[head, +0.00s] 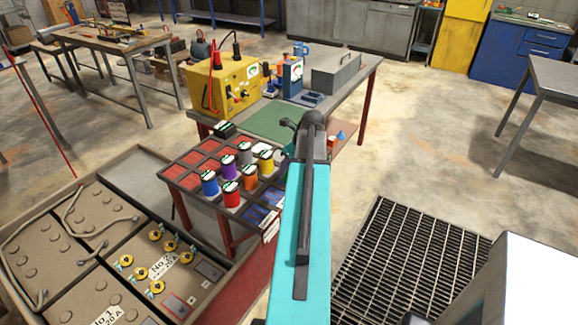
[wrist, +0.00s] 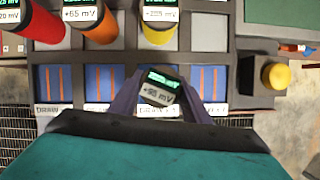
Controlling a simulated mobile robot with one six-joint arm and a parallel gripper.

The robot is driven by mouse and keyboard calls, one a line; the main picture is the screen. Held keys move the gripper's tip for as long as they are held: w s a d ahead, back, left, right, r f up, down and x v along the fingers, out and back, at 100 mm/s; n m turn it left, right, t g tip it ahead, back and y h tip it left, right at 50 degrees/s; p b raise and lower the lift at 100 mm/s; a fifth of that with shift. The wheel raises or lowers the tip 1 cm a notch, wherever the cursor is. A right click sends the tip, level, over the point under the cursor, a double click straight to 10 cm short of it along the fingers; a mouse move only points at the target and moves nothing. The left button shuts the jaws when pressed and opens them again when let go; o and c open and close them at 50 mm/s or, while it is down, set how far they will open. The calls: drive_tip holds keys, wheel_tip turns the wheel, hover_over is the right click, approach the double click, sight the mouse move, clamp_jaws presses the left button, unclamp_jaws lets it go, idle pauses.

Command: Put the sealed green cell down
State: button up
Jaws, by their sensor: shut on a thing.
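In the wrist view my gripper (wrist: 155,92) is shut on a cell (wrist: 157,90), between its two dark fingers. The cell's top shows a green readout and a "+95 mV" tag; its body colour is hidden. It is over the front row of blue, orange-striped slots (wrist: 53,90) of the cell rack (wrist: 25,57). I cannot tell whether it touches the slot floor. In the head view my arm hides the gripper and the held cell. The rack (head: 182,180) there has red slots behind and blue slots in front.
Blue (head: 209,184), red (head: 231,197), orange (head: 250,179), purple (head: 229,168) and yellow (head: 266,163) cells stand close together in the rack. A yellow knob (wrist: 275,76) is right of the slots. A yellow tester (head: 225,85) and green mat (head: 275,120) are on the bench behind.

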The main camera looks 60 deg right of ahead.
drive_tip(key=o, duration=1.5)
drive_tip(key=shift+f, duration=0.1)
drive_tip(key=shift+b+v, duration=1.1)
drive_tip(key=shift+v, duration=5)
drive_tip(key=shift+w, duration=0.15)
